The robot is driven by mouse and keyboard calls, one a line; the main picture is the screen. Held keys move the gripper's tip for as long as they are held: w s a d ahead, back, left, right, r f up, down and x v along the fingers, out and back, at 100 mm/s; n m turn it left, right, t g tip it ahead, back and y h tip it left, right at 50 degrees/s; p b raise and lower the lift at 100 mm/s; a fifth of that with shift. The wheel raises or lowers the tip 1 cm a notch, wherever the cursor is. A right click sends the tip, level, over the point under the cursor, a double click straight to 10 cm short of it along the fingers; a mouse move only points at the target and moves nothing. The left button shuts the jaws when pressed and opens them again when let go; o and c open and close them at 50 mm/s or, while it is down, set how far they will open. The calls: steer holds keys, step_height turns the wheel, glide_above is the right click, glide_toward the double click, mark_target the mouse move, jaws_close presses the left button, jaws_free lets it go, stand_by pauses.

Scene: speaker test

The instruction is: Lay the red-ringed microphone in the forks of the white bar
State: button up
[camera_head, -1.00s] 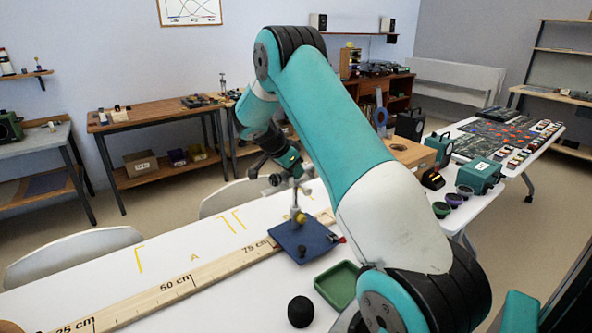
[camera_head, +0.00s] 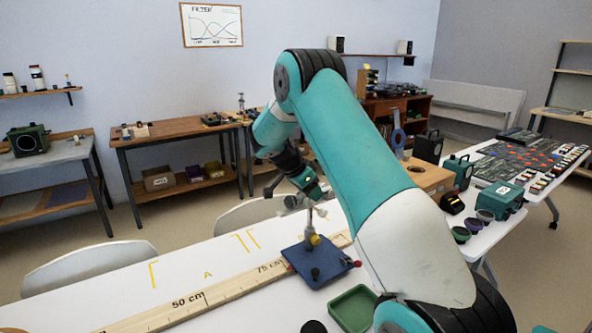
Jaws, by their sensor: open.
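A stand with a blue square base (camera_head: 320,263) is on the white table. I cannot pick out the red-ringed microphone; a small red-tipped part (camera_head: 357,263) shows at the base's right edge.
A wooden ruler (camera_head: 225,290) runs along the white table (camera_head: 130,295), left of the base. A green tray (camera_head: 354,308) and a black round thing (camera_head: 314,327) are in front. Chairs stand behind the table. A side table at right holds speakers and small parts.

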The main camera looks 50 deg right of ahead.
steer(key=v, duration=1.7)
steer(key=shift+w+d, duration=0.1)
steer(key=s+a+r+n+t+y, duration=0.1)
steer(key=s+a+n+t+y, duration=0.15)
steer(key=a+n, duration=0.6)
steer(key=s+a+n+t+y, duration=0.2)
steer(key=s+a+n, duration=0.3)
steer(key=a, duration=0.6)
steer(key=s+a+f+n+g+y, duration=0.1)
steer(key=s+a+n+y, duration=0.2)
steer(key=s+a+n, duration=0.4)
steer(key=s+a+f+n+g+y, duration=0.1)
steer(key=s+a+n+y, duration=0.2)
steer(key=s+a+n, duration=0.4)
steer(key=s+a, duration=0.2)
steer(key=s, duration=0.6)
steer(key=shift+s+a+g, duration=0.25)
steer(key=shift+a+g, duration=0.05)
steer(key=shift+g, duration=0.05)
